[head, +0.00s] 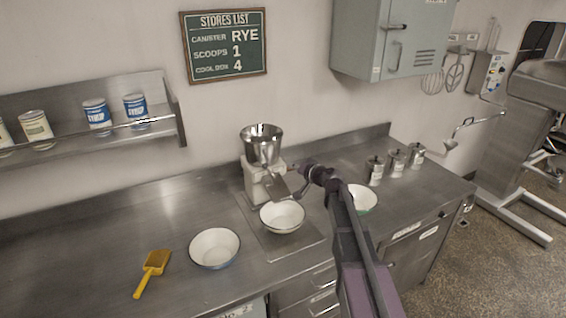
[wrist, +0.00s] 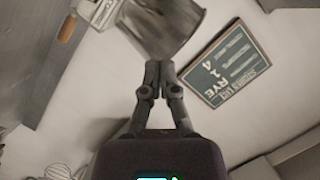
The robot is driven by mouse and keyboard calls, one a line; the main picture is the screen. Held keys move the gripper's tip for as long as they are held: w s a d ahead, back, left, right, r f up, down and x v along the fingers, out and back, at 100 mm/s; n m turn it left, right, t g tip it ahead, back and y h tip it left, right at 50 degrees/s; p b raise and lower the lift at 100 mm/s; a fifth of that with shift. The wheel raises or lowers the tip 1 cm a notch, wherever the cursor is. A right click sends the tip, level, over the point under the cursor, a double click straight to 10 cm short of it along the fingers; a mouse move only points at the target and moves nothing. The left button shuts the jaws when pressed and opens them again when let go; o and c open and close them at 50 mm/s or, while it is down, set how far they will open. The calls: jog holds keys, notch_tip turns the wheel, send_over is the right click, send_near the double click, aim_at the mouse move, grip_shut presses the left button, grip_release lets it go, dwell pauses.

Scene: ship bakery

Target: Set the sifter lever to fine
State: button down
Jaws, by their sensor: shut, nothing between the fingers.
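The sifter (head: 258,183) is a pale machine with a steel hopper (head: 262,143) on top and a sloping chute (head: 276,187) in front, on the counter behind the middle bowl. My gripper (head: 298,193) is just right of the sifter in the head view. In the wrist view my gripper (wrist: 160,66) is shut and empty, its fingertips in front of the steel hopper (wrist: 165,28); I cannot tell if they touch. A brown-tipped handle (wrist: 67,29) shows upper left in the wrist view; I cannot tell if it is the lever. No lever setting is readable.
A white bowl (head: 282,216) sits below the chute, another bowl (head: 214,247) to its left, a third (head: 362,199) behind my arm. Canisters (head: 397,161) stand right. A wall cabinet (head: 390,40) hangs above.

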jog(key=shift+v, duration=1.4)
jog(key=s+d+f+g+h+b, duration=0.1)
jog(key=s+d+f+g+h, duration=0.2)
jog(key=s+f, duration=0.3)
jog(key=s+d+f+n+g+h+b, duration=0.1)
jog(key=s+f+g, duration=0.4)
jog(key=s, duration=0.9)
jog(key=s+d+f+g+h+b, duration=0.3)
jog(key=s+d+f+g+h, duration=0.1)
jog(key=s+f, duration=0.5)
jog(key=shift+s+d+f+n+h, duration=0.15)
jog(key=shift+s+d+n+h, duration=0.15)
jog(key=shift+s+d+h, duration=0.7)
